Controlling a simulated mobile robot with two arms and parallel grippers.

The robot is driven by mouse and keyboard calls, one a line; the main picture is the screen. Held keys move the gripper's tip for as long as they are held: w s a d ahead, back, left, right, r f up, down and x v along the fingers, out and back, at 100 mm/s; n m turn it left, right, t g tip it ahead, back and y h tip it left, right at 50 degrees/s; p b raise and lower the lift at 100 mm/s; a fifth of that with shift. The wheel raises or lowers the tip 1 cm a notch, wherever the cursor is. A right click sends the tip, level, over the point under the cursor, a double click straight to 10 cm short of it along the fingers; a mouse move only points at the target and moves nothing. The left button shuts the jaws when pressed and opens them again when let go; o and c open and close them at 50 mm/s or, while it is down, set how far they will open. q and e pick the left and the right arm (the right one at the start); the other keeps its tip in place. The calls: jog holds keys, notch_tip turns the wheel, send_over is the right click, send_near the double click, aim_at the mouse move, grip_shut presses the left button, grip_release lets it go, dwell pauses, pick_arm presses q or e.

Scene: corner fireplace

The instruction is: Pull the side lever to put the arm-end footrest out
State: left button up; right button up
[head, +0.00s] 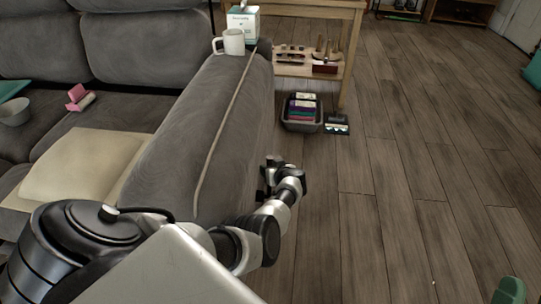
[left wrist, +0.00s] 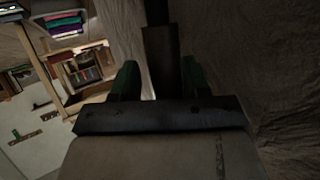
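The grey sofa's arm end (head: 225,130) runs up the middle of the head view. My left gripper (head: 268,178) is beside its outer side, low near the floor, and partly hidden by my own wrist. In the left wrist view, the two dark green fingers of my left gripper (left wrist: 160,78) stand apart. A dark upright bar, apparently the side lever (left wrist: 160,55), shows between them. It nearly fills the space, and I cannot tell whether the fingers touch it. The lever cannot be made out in the head view. No footrest is seen out.
A white mug (head: 231,42) and a box (head: 243,22) stand on the sofa arm's far end. A wooden shelf table (head: 345,50) and a grey basket (head: 302,126) are beyond it. The floor (head: 400,180) to the right is mostly clear, with a green object (head: 509,291) lower right.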

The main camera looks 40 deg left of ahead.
pick_arm(q)
jog(key=shift+o, duration=0.7)
jog(key=shift+r, duration=0.1)
jog(key=shift+d, duration=0.1)
pick_arm(e)
notch_tip(320, 180, down, 10)
jog(key=w+d+g+h+p, duration=0.1)
jog(key=g+h+p, duration=0.25)
jog(key=g, duration=0.65)
pick_arm(q)
jog(key=p+v, duration=0.3)
jog(key=v, duration=0.7)
jog(key=shift+d+p, duration=0.2)
jog(key=shift+p, duration=0.15)
pick_arm(e)
jog(key=s+d+f+m+g+h, duration=0.1)
jog(key=s+d+f+g+h, duration=0.1)
jog(key=s+d+f+g, duration=0.2)
jog(key=s+f+g, duration=0.3)
jog(key=s+g, duration=0.1)
jog(key=shift+s+d+f+g, duration=0.15)
jog(key=shift+s+f+g, duration=0.15)
jog(key=shift+s+g, duration=0.1)
pick_arm(q)
jog(key=shift+s, duration=0.2)
